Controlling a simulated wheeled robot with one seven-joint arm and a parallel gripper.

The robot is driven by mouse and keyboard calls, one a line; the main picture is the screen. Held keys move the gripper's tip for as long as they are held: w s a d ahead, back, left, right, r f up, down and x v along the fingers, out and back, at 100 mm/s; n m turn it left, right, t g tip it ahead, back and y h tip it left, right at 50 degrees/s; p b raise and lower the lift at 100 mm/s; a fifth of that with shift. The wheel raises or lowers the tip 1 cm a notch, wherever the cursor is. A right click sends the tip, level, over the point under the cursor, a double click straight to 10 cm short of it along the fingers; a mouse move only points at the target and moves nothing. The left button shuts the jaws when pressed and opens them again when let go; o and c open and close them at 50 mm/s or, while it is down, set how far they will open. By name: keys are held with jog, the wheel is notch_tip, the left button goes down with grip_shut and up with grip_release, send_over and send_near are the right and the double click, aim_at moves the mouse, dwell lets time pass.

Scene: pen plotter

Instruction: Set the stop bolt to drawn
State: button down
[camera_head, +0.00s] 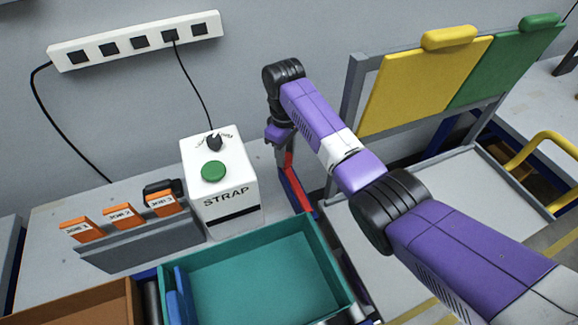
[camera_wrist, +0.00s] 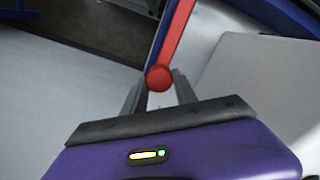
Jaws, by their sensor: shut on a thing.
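A red bar with a round red end, which looks like the stop bolt (camera_wrist: 159,78), lies along a blue strip. In the wrist view its round end is between the fingertips of my gripper (camera_wrist: 157,90). My gripper is shut on this end. In the head view the red bar (camera_head: 292,180) shows below my gripper (camera_head: 284,150), right of the white STRAP box. My wrist hides its upper end there. I cannot tell from these views whether the bolt is drawn.
The white STRAP box (camera_head: 225,190) with a green button (camera_head: 213,171) and a black knob stands left of my gripper. A teal bin (camera_head: 318,262) is in front. Yellow (camera_head: 425,85) and green (camera_head: 508,60) panels rise at right. A grey tray (camera_head: 465,190) lies below them.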

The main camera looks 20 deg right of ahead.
jog(key=shift+w+r, duration=0.1)
jog(key=shift+w, duration=0.25)
jog(key=c, duration=1)
grip_release()
jog(key=shift+w, duration=0.1)
jog(key=shift+o, duration=0.2)
notch_tip(320, 180, up, 8)
jog(key=shift+f+b, duration=0.15)
jog(key=shift+b, duration=0.5)
jog(key=shift+s, duration=0.2)
